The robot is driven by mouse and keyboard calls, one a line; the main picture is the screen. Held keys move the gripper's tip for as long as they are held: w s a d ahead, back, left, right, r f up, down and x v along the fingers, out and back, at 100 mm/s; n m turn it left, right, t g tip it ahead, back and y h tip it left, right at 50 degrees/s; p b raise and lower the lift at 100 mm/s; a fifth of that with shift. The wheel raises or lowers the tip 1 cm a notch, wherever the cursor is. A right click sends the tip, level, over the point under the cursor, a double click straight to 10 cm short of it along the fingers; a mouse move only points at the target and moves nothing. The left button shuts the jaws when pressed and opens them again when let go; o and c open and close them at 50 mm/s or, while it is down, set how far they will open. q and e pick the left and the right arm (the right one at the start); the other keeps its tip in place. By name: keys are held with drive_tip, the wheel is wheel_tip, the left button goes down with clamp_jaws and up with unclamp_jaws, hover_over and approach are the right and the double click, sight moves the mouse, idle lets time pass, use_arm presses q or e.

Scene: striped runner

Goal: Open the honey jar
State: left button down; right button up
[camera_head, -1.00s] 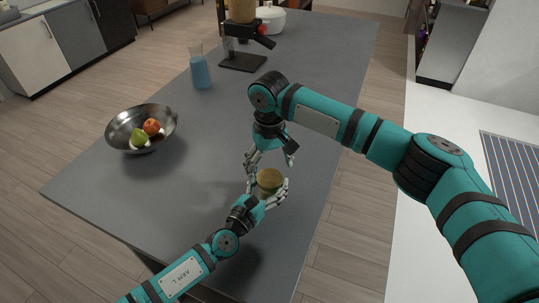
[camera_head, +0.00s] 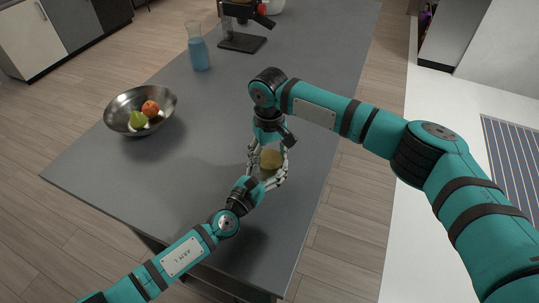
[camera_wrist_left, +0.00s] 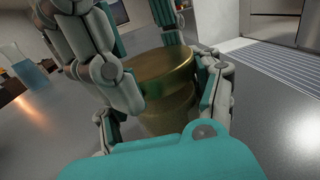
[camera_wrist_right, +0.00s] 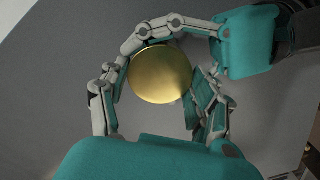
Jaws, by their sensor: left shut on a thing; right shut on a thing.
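The honey jar (camera_head: 270,161) stands on the grey counter near its right edge, mostly hidden by both hands. Its flat gold lid (camera_wrist_left: 158,66) sits on top of the jar; the right wrist view shows the round lid (camera_wrist_right: 160,73) from above. My left gripper (camera_head: 271,180) is shut around the jar's body from the near side. My right gripper (camera_head: 267,149) comes down from above and is shut on the lid, with fingers at both sides of it. The lid looks seated on the jar; I cannot tell whether it is loose.
A metal bowl (camera_head: 112,112) with a green fruit (camera_head: 138,120) and an orange fruit (camera_head: 150,108) stands to the left. A carafe of blue liquid (camera_head: 199,58) and a black coffee machine (camera_head: 242,41) stand farther back. The counter (camera_head: 180,185) between the bowl and jar is clear.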

drive_tip(key=shift+c, duration=1)
drive_tip(key=n, duration=0.5)
drive_tip(key=shift+n, duration=0.3)
drive_tip(key=shift+w+d+n, duration=0.15)
drive_tip(key=shift+d+n, duration=0.05)
drive_tip(key=shift+n, duration=1.1)
drive_tip(key=o, duration=1.2)
drive_tip(key=shift+c, duration=0.2)
drive_tip(key=shift+o, duration=0.5)
drive_tip(key=shift+a, duration=0.1)
